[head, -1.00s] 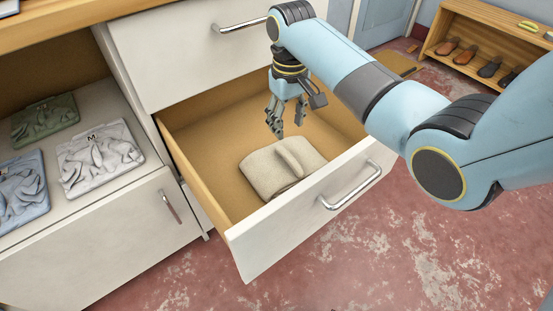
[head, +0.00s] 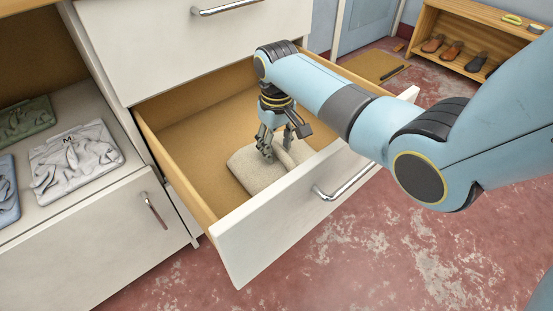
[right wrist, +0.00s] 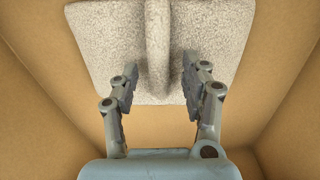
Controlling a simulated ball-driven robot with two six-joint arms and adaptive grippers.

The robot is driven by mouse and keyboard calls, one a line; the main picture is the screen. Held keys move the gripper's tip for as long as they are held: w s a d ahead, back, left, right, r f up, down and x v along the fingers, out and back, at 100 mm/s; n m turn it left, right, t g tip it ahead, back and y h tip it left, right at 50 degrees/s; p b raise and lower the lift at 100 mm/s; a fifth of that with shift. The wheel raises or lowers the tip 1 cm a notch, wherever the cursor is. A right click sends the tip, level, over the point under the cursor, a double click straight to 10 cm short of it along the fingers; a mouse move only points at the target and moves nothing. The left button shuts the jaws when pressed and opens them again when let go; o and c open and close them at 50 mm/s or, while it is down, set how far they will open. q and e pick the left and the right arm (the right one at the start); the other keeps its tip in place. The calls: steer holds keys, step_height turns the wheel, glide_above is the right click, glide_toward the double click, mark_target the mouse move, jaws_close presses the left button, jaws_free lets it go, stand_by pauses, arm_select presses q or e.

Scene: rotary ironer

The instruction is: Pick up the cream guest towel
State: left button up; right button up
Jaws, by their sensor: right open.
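The cream guest towel (head: 256,172) lies folded on the floor of the open drawer (head: 190,150), with a raised ridge across its top. The towel also shows in the right wrist view (right wrist: 110,45), its ridge (right wrist: 158,45) running up the middle. My right gripper (head: 268,158) points down at the towel from just above and is open. In the right wrist view its two fingers (right wrist: 158,95) stand apart, one on each side of the ridge's line, with nothing between the tips that I can see gripped. My left gripper is not in view.
The drawer's front panel (head: 290,215) with its bar handle (head: 347,182) stands on the near side. Folded grey (head: 75,160) and green (head: 25,120) garments lie on a shelf at left. A shoe rack (head: 470,30) stands far right.

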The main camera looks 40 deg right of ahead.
jaws_close()
steer(key=shift+r, duration=0.1)
